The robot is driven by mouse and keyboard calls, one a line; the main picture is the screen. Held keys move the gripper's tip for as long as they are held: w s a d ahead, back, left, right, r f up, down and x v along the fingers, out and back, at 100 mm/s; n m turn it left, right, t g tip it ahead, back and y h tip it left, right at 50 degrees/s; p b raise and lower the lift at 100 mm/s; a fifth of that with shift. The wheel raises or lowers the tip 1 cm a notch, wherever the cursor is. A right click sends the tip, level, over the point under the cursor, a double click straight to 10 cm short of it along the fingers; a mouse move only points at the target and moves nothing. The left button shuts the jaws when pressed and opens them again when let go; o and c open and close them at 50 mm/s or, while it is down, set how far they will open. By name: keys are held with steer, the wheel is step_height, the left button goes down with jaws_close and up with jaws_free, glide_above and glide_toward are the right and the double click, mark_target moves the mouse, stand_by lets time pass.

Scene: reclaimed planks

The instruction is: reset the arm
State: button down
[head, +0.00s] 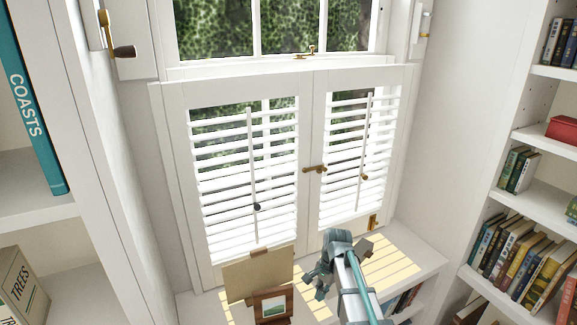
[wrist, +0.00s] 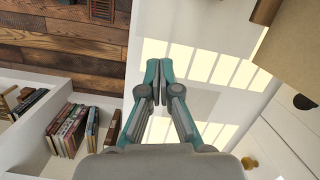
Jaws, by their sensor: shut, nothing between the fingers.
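My gripper (wrist: 160,75) shows in the wrist view with its teal-edged fingers together and nothing between them. It hangs above the white sill top (wrist: 195,30), where bands of sunlight fall. In the head view my gripper (head: 318,280) is at the lower middle, in front of the shutters and just right of the small framed picture. The grey arm with a teal stripe partly hides the sill there.
Two white louvred shutters (head: 245,180) stand closed behind the sill. A tan board (head: 258,275) and a small framed picture (head: 274,306) stand close left of my gripper. Bookshelves (head: 540,185) flank both sides. A plank floor (wrist: 60,45) lies beyond the sill's edge.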

steer(key=s+d+f+n+g, duration=0.1)
steer(key=s+f+n+g, duration=0.1)
steer(key=s+f, duration=0.7)
steer(key=s+d+f+n+g+h, duration=0.1)
steer(key=s+f+n, duration=0.3)
steer(key=s+f, duration=0.6)
steer(key=s+d+f+n+g+h, duration=0.1)
steer(key=s+f, duration=0.9)
steer(key=s, duration=1.5)
steer(key=d+n+g, duration=0.1)
steer(key=d+n, duration=0.1)
steer(key=n, duration=0.1)
steer(key=shift+f+g, duration=0.2)
steer(key=shift+g, duration=0.2)
